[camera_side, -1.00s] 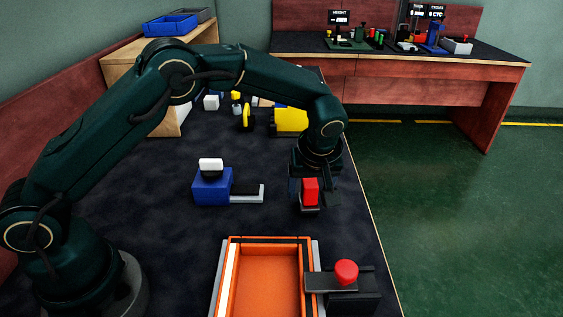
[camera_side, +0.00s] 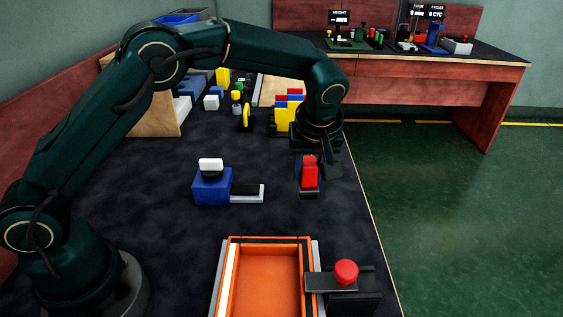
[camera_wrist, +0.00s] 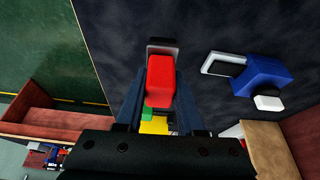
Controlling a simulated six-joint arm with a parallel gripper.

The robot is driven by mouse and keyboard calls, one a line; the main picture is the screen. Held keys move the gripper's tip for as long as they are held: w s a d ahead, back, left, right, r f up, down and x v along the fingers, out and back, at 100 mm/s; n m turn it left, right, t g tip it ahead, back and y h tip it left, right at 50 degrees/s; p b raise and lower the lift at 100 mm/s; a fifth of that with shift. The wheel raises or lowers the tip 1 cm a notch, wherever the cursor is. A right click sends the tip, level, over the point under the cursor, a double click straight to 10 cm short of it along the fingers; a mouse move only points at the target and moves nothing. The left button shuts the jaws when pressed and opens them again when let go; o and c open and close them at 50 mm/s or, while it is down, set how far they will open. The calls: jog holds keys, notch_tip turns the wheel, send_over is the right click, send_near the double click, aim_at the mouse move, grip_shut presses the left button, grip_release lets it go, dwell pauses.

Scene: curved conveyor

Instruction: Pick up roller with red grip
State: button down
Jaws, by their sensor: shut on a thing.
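The roller with the red grip (camera_side: 310,172) is held in my gripper (camera_side: 318,165), above the dark tabletop. Its red grip (camera_wrist: 160,80) sits between my two fingers in the wrist view, with a dark and grey end (camera_wrist: 162,48) sticking out beyond it. My gripper is shut on the red grip. Part of the roller is hidden by the fingers, and I cannot tell its full shape.
A blue block with a white knob and grey bracket (camera_side: 212,187) stands left of the roller. An orange tray (camera_side: 268,282) and a red button on a dark box (camera_side: 346,272) are at the front. Yellow, red and blue blocks (camera_side: 286,115) stand behind. The table's right edge is close.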

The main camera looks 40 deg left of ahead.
jog(key=s+a+r, duration=0.3)
jog(key=a+r, duration=0.3)
jog(key=a, duration=0.4)
jog(key=shift+s+a+r, duration=0.25)
jog(key=shift+s+a, duration=0.05)
jog(key=c, duration=1.2)
grip_release()
grip_shut()
